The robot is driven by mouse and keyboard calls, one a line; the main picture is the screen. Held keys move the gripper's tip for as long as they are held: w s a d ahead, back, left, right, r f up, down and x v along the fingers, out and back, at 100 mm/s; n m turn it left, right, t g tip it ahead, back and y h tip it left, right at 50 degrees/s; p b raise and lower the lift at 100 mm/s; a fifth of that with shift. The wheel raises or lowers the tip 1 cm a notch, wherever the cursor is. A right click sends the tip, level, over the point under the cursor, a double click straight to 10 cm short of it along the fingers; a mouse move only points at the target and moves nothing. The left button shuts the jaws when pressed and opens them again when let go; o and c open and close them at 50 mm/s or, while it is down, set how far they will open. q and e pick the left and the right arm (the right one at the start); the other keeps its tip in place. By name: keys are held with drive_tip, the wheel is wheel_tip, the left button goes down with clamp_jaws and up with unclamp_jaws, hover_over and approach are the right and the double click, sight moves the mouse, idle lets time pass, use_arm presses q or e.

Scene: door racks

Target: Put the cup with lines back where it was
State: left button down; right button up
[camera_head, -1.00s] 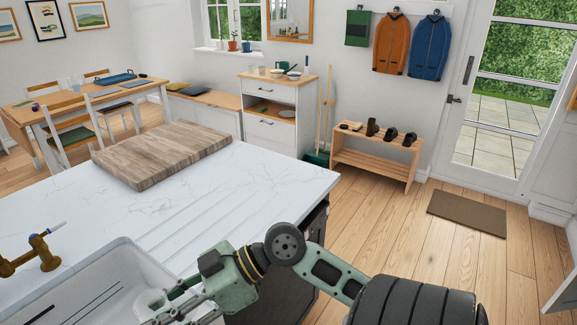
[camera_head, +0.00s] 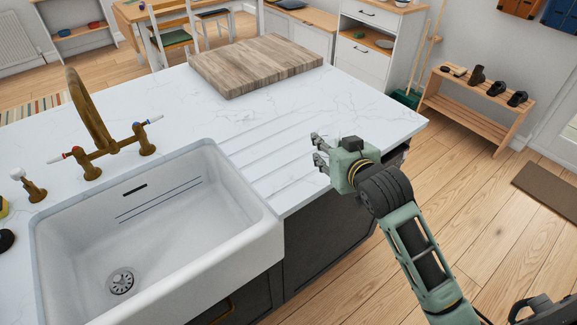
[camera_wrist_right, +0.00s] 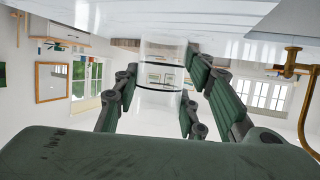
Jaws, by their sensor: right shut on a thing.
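A clear glass cup with dark lines around it (camera_wrist_right: 160,78) is between the fingers of my right gripper (camera_wrist_right: 163,95) in the right wrist view. The gripper is shut on it. That picture is upside down, with the white counter along the top. In the head view my right gripper (camera_head: 318,152) is over the right part of the white counter (camera_head: 240,120), beside the drain grooves. The see-through cup is hard to make out there. I cannot tell whether the cup touches the counter. My left gripper is not in view.
A white sink (camera_head: 262,222) is left of the gripper, with a brass tap (camera_head: 95,145) behind it. A wooden board (camera_head: 255,68) lies at the counter's back. The marble between board and gripper is clear. A shoe rack (camera_head: 470,110) stands beyond on the floor.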

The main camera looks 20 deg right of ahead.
drive_tip(key=shift+w+r, duration=0.3)
drive_tip(key=shift+w, duration=0.05)
drive_tip(key=shift+h, duration=0.4)
drive_tip(key=w+a+f, duration=0.2)
drive_tip(key=w, duration=0.1)
drive_tip(key=w+a+f+p, duration=0.1)
drive_tip(key=w+a+f, duration=0.1)
drive_tip(key=w+a+f+p, duration=0.1)
drive_tip(key=w+a+f, duration=0.1)
drive_tip(key=w+a, duration=0.1)
drive_tip(key=shift+w+a+f, duration=0.1)
drive_tip(key=shift+w+f, duration=0.2)
drive_tip(key=shift+f, duration=0.1)
wheel_tip(320, 180, down, 4)
drive_tip(key=shift+r+p, duration=0.2)
drive_tip(key=shift+p, duration=0.3)
drive_tip(key=shift+f, duration=0.3)
drive_tip(key=o, duration=1.4)
drive_tip(key=shift+c, duration=0.2)
drive_tip(key=b+v, duration=0.1)
drive_tip(key=v, duration=1.1)
drive_tip(key=shift+r+b, duration=0.1)
drive_tip(key=shift+b, duration=0.2)
